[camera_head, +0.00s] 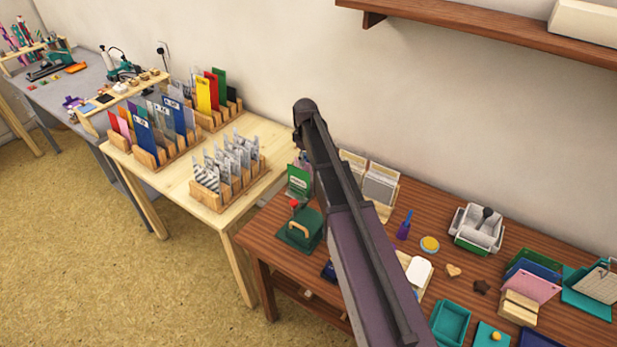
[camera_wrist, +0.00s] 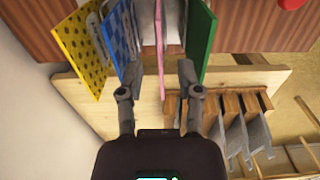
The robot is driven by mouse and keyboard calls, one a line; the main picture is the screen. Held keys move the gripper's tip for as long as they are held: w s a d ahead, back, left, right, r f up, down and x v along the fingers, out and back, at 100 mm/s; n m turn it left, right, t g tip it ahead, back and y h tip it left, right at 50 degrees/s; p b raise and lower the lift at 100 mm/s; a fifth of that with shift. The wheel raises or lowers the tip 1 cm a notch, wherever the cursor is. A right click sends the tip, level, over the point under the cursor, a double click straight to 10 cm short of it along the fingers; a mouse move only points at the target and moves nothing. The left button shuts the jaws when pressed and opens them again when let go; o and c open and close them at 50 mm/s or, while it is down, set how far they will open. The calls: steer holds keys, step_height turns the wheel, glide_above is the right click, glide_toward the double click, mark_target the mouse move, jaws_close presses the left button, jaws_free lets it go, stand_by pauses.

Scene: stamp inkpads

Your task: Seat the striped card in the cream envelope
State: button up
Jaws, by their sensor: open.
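My gripper (camera_wrist: 157,68) is open in the wrist view, with one finger on each side of a thin pink card (camera_wrist: 160,45) seen edge-on. I cannot tell whether the fingers touch it, or whether it is striped. A dotted yellow card (camera_wrist: 80,52), a checked blue card (camera_wrist: 117,42) and a green card (camera_wrist: 201,42) stand beside it. In the head view, the green card (camera_head: 299,181) stands at the brown table's left end; my arm hides the gripper and most neighbouring cards. Pale cream holders (camera_head: 380,188) stand behind my arm; I cannot tell whether one is the cream envelope.
A wooden rack (camera_head: 228,188) of black-and-white patterned cards stands on the light table (camera_head: 180,190). A wall shelf (camera_head: 480,25) hangs above.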

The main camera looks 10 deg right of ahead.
mark_target(305, 167)
steer(key=shift+w+a+f+b, duration=0.1)
steer(key=shift+f+b, duration=1.75)
steer(key=shift+f, duration=0.25)
jaws_close()
